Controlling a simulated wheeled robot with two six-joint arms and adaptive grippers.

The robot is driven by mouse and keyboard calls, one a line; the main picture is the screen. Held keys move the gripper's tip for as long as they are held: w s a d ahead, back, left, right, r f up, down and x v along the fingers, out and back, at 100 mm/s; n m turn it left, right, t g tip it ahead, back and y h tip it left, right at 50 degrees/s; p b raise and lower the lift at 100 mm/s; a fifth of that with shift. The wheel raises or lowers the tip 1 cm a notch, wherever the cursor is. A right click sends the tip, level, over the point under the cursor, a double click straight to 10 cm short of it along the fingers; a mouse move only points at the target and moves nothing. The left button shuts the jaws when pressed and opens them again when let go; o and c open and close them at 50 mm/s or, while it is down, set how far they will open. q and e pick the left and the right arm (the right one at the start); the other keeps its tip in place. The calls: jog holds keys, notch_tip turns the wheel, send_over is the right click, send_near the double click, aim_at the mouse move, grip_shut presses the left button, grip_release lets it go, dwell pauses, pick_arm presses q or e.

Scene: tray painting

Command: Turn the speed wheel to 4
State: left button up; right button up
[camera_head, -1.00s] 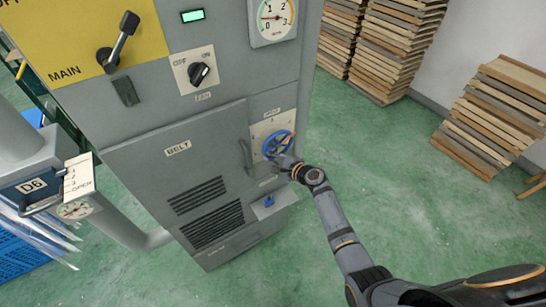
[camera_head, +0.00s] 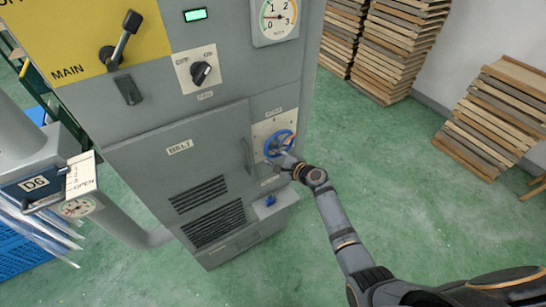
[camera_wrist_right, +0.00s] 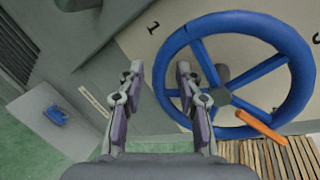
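The speed wheel (camera_head: 280,143) is a blue spoked handwheel on a pale plate (camera_head: 262,130) on the lower right of the grey machine's front. In the right wrist view the wheel (camera_wrist_right: 297,75) fills the right half, with an orange piece (camera_wrist_right: 262,125) running from near its hub across the rim. A digit 1 (camera_wrist_right: 153,27) shows on the plate; another mark at the right edge is cut off. My right gripper (camera_head: 285,158) is at the wheel. In its wrist view the fingers (camera_wrist_right: 159,72) are apart, one on each side of the rim's left part. My left gripper is out of view.
The grey machine (camera_head: 130,160) has a fan knob (camera_head: 201,72), a main lever (camera_head: 122,38), a gauge (camera_head: 277,15) and a blue knob (camera_head: 270,200) below the wheel. Stacks of boards (camera_head: 400,45) stand at the back right.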

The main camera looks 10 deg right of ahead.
jog(key=shift+s, duration=0.1)
jog(key=v, duration=1.2)
jog(key=shift+f, duration=0.1)
jog(key=s+d+f+n+g+h, duration=0.25)
jog(key=s+f, duration=0.25)
jog(key=f, duration=0.5)
jog(key=s+d+f+n+g+h, duration=0.1)
jog(key=s+d+f+n, duration=0.2)
jog(key=f, duration=0.6)
jog(key=s+d+f+n+g+h, duration=0.25)
jog(key=s+f, duration=0.35)
jog(key=f, duration=0.4)
jog(key=s+f+n+g, duration=0.1)
jog(key=s+f+n, duration=0.3)
jog(key=s, duration=0.6)
jog(key=s+d+f+n+g+h, duration=0.1)
jog(key=s+f+n, duration=0.3)
jog(key=s, duration=0.6)
jog(key=s+d+f+n+g+h, duration=0.1)
jog(key=s+f+n+g, duration=0.2)
jog(key=s+f, duration=0.4)
jog(key=s, duration=0.3)
jog(key=shift+s+n, duration=0.2)
jog(key=shift+n, duration=0.2)
